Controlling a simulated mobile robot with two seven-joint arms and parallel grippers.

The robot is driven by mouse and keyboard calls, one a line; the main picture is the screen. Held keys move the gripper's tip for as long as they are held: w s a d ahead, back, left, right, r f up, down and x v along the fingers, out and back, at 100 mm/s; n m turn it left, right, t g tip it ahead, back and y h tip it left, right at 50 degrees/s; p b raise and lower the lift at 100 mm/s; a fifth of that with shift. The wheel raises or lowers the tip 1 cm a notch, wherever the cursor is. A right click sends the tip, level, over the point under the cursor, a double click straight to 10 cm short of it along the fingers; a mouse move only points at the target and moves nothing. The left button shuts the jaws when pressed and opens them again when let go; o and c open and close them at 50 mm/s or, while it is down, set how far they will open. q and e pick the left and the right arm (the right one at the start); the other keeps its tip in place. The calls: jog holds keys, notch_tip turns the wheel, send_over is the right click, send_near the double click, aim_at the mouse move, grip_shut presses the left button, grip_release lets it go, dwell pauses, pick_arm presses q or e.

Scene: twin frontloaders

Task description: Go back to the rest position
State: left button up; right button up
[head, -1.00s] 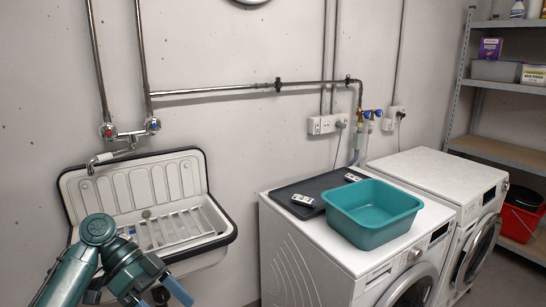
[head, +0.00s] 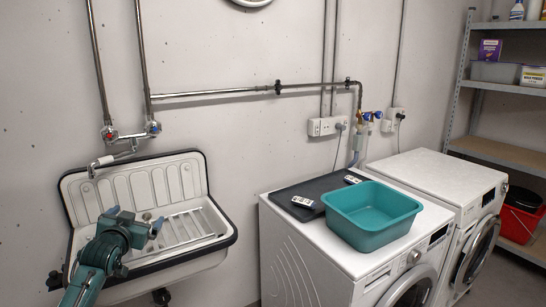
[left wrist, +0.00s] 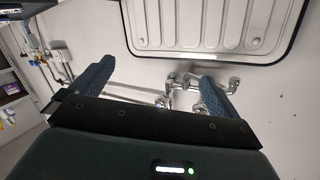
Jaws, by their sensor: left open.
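My left gripper (head: 136,217) is raised in front of the white sink in the head view, with its arm coming up from the bottom left. It is open and empty. In the left wrist view its two blue fingers (left wrist: 157,78) stand wide apart, with only wall, pipes and taps showing between and beyond them. My right gripper is in neither current view.
The white sink (head: 187,250) with a dark rim hangs on the wall behind my left gripper. A teal basin (head: 372,240) and a dark mat (head: 318,190) with two small white items lie on the left washing machine (head: 300,262). Shelves (head: 500,150) stand right.

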pick_arm(q)
jog(key=s+d+f+m+g+h, duration=0.1)
jog(key=s+d+f+h, duration=0.1)
jog(key=s+d+f, duration=0.6)
jog(key=s+d+f+m+g+h, duration=0.15)
jog(key=s+d+f, duration=0.35)
jog(key=s+f, duration=0.55)
jog(key=s+d+f+n+g, duration=0.1)
jog(key=s+d+f, duration=0.2)
jog(key=s, duration=0.7)
jog(key=s+d+f+g+h, duration=0.1)
jog(key=s+d, duration=0.4)
jog(key=s, duration=0.6)
notch_tip(320, 180, down, 2)
jog(key=shift+d+f+n+g, duration=0.15)
jog(key=shift+n+g, duration=0.2)
jog(key=shift+g, duration=0.2)
jog(key=shift+h, duration=0.25)
